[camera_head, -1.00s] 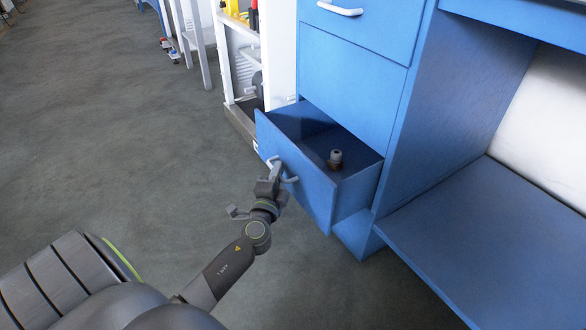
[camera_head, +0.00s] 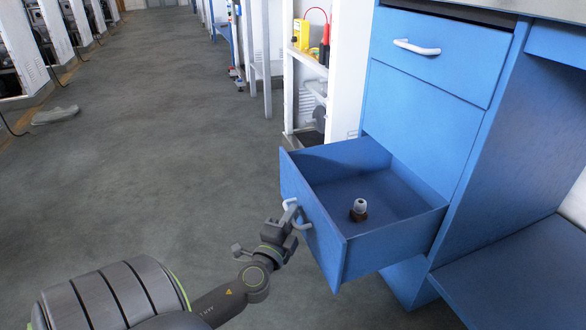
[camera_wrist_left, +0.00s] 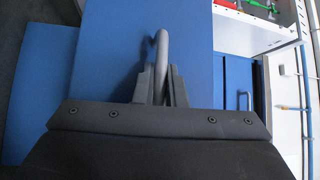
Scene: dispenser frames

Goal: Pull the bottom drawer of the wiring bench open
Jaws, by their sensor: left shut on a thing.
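The blue wiring bench (camera_head: 420,100) stands at the right in the head view. Its bottom drawer (camera_head: 320,238) is pulled well out, and its inside shows. A small fitting with a pale top and dark base (camera_head: 359,210) stands on the drawer floor. My left gripper (camera_head: 290,216) is shut on the white handle (camera_head: 303,226) of the bottom drawer. In the left wrist view the handle (camera_wrist_left: 162,50) runs between the fingers of my left gripper (camera_wrist_left: 161,82). My right gripper is not in view.
An upper drawer with a white handle (camera_head: 416,47) is closed above. A white shelf rack (camera_head: 300,90) with a yellow meter (camera_head: 301,34) stands behind the drawer. The grey floor (camera_head: 170,150) at the left is largely clear. A lower blue shelf (camera_head: 520,280) is at the right.

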